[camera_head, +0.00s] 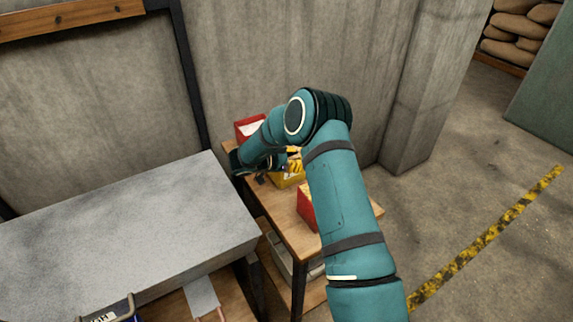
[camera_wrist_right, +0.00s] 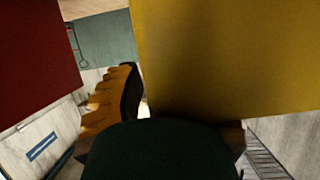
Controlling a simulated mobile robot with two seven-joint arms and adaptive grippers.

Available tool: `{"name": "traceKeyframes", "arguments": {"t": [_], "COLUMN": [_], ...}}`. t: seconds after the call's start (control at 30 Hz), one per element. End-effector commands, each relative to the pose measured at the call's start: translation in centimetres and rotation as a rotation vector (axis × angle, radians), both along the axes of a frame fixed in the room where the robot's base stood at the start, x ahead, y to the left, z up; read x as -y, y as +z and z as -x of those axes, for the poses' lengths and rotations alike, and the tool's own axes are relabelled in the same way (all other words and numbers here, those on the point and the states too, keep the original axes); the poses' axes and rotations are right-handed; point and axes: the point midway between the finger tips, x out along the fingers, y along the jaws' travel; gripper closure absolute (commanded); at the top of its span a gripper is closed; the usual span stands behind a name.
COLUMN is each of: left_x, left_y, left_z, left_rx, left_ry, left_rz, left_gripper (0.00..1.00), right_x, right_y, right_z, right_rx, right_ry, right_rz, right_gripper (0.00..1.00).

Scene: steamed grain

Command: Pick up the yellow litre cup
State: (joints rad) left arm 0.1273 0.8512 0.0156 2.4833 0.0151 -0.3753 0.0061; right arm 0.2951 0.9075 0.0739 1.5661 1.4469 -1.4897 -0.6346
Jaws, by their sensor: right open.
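The yellow litre cup (camera_head: 287,181) stands on a small wooden table, partly covered by my right arm and hand in the head view. In the right wrist view the yellow cup (camera_wrist_right: 235,50) fills the upper right, very close to the camera. My right gripper (camera_head: 292,163) is open at the cup. One orange ribbed finger shows to the left of the yellow surface in the wrist view; the other is mostly hidden. I cannot tell whether the fingers touch the cup. My left gripper is not in view.
A red container (camera_head: 249,127) stands at the table's far end, another red one (camera_head: 307,207) nearer. A red surface (camera_wrist_right: 35,60) shows close at left in the wrist view. The wooden table (camera_head: 281,215) stands by a concrete wall, beside a grey-topped bench (camera_head: 130,225). Floor at right is open.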

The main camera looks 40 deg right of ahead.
Motion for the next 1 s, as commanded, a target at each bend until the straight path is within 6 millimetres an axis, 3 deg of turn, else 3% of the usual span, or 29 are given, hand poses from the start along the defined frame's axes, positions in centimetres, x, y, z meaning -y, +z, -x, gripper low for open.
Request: {"name": "traceKeyframes", "arguments": {"t": [0.03, 0.1, 0.67, 0.83, 1.0], "left_x": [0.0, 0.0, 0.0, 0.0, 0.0], "left_y": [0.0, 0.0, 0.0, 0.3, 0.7], "left_z": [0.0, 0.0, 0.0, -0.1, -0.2], "left_rx": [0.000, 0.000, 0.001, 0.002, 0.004], "left_ry": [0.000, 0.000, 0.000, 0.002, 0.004], "left_rz": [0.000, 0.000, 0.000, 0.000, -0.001], "left_gripper": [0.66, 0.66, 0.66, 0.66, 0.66], "right_x": [0.0, 0.0, 0.0, 0.0, 0.0], "right_y": [0.0, 0.0, 0.3, 2.3, 5.6], "right_z": [0.0, 0.0, 0.0, -0.1, -0.1], "right_rx": [0.000, 0.000, 0.003, 0.005, 0.007], "right_ry": [0.000, 0.000, -0.001, -0.002, -0.001], "right_rz": [0.000, 0.000, 0.001, 0.003, 0.003], "right_gripper": [0.79, 1.00, 1.00, 1.00, 1.00]}}
